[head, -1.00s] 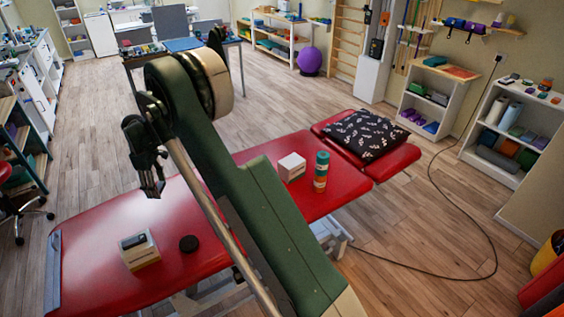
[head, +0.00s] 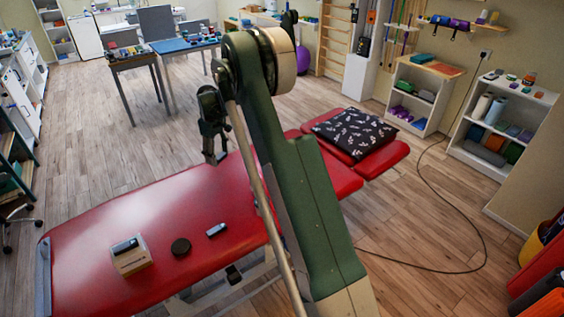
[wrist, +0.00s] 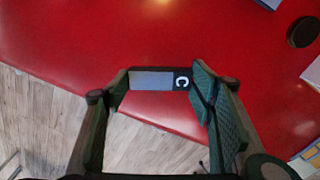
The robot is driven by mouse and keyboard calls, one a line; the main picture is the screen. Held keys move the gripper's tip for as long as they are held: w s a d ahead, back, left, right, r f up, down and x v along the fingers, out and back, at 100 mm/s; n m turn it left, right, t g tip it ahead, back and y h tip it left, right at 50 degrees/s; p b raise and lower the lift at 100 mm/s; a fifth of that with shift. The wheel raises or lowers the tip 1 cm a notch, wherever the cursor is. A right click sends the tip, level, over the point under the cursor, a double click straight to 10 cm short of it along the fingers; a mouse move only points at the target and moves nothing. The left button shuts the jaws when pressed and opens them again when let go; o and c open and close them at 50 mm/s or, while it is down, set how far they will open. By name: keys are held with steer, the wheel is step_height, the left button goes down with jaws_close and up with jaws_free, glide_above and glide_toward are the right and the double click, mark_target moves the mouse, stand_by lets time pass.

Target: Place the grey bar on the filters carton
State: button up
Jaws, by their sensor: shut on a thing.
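My gripper (head: 215,157) hangs above the red treatment table, left of my arm's green link in the head view. In the wrist view, its fingers (wrist: 160,82) are closed on the grey bar (wrist: 152,81), which has a black end marked with a white C. The bar is held across the fingertips, over the red surface near the table's edge. A small beige carton (head: 132,262) stands on the table at the lower left, with a dark and grey block (head: 125,246) on top. Its lettering is too small to read, so I cannot tell whether it is the filters carton.
A black disc (head: 180,247) and a small grey and black block (head: 216,229) lie right of the beige carton. A patterned cushion (head: 354,133) lies on the table's far end. Much of the red table (head: 95,215) is bare. My arm hides part of it.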

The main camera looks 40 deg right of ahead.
steer(key=s+d+r+m, duration=0.1)
steer(key=s+d, duration=0.2)
steer(key=d, duration=0.6)
steer(key=s+d+r+m, duration=0.1)
steer(key=s+d+m, duration=0.1)
steer(key=d, duration=0.8)
steer(key=s+d+r+m, duration=0.1)
steer(key=s+d, duration=0.3)
steer(key=d, duration=0.6)
steer(key=shift+s+d+m, duration=0.15)
steer(key=shift+s+m, duration=0.15)
steer(key=shift+m, duration=0.4)
steer(key=shift+f, duration=3.1)
steer(key=shift+f, duration=0.1)
steer(key=shift+f, duration=1.8)
steer(key=shift+f, duration=0.1)
